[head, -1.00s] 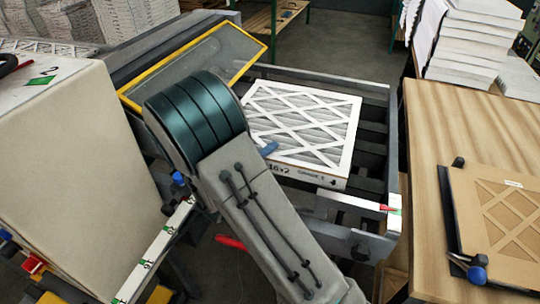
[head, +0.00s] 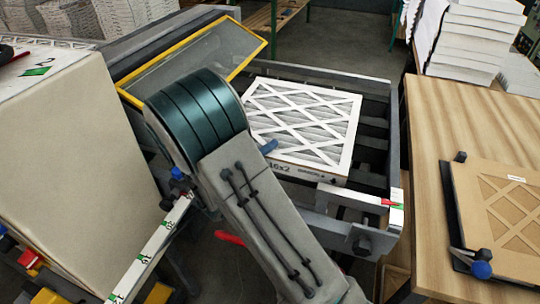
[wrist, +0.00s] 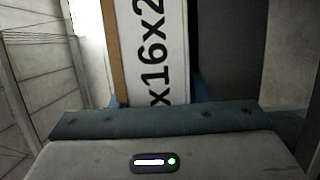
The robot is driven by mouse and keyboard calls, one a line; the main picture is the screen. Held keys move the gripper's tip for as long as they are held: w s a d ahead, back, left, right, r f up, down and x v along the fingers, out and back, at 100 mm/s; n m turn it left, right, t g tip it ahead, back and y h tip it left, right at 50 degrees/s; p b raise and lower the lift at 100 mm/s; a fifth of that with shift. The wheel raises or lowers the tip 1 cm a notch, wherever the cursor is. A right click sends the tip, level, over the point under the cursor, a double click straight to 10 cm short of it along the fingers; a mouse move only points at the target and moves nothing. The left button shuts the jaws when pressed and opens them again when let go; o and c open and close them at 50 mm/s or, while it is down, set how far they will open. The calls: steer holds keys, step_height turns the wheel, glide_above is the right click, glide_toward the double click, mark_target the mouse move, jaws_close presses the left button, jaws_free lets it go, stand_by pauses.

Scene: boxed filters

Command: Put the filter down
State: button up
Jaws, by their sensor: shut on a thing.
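The filter (head: 303,118) is a flat square with a white lattice frame over grey pleats. It lies level at the slatted metal rack in the head view; I cannot tell whether it touches the slats. My gripper (head: 268,148) is mostly hidden behind my arm, with a blue fingertip showing at the filter's near left edge. In the wrist view, the filter's printed side (wrist: 160,50) stands between the blue fingertips of my gripper (wrist: 160,98), which is shut on it.
The dark slatted rack (head: 374,140) has bare slats to the filter's right. A yellow-framed panel (head: 200,62) tilts at its left. A wooden table (head: 425,130) with a brown lattice board (head: 505,205) stands right. A large beige box (head: 80,170) fills the left.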

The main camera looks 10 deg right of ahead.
steer(key=o, duration=0.8)
steer(key=shift+s+f, duration=0.1)
steer(key=shift+f, duration=0.15)
steer(key=shift+o, duration=0.2)
steer(key=shift+r, duration=0.1)
